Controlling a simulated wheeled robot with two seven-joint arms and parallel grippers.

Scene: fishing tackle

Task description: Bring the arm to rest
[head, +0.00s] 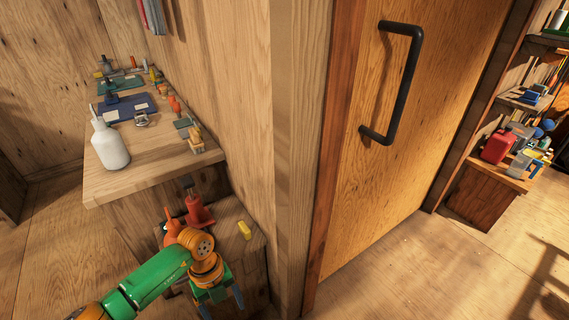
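My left arm (150,280), green with orange joints, comes in from the bottom left. My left gripper (221,303) points down near the bottom edge, in front of a low wooden stand (252,262). Its two blue fingers are apart, with nothing visible between them. The lowest part of the gripper is close to the frame's edge. My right gripper is not in view.
A wooden bench (160,172) holds a white bottle (109,145) and small tackle items. Red-orange objects (198,212) and a yellow piece (244,230) are on the stand. A door with a black handle (404,90) stands right. Floor at right (420,270) is clear.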

